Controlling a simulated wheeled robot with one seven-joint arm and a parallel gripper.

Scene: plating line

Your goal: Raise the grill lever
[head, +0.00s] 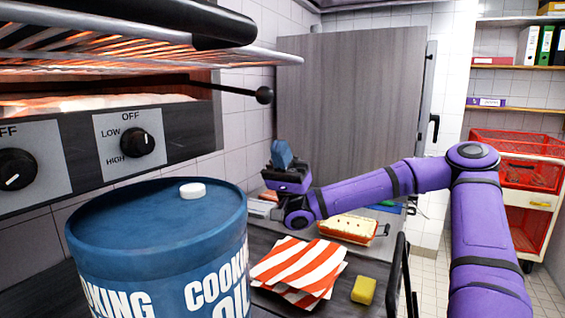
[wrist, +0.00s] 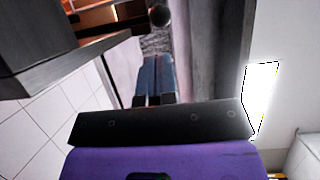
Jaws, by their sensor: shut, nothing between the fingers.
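The grill lever (head: 264,95) is a thin dark rod ending in a black ball. It sticks out to the right from the glowing grill (head: 120,100) at upper left in the head view. In the wrist view its ball (wrist: 160,16) shows at the top, just beyond the fingertips. My gripper (head: 281,150) points upward below and slightly right of the ball in the head view, apart from it. Its blue fingers (wrist: 156,72) are together with nothing between them.
A blue cooking oil drum (head: 150,235) stands in the left foreground. Red-striped papers (head: 295,268), a yellow sponge (head: 363,290) and a filled tray (head: 348,229) lie on the counter. A large grey cabinet (head: 345,105) stands behind my gripper. A red-basket trolley (head: 515,165) is at right.

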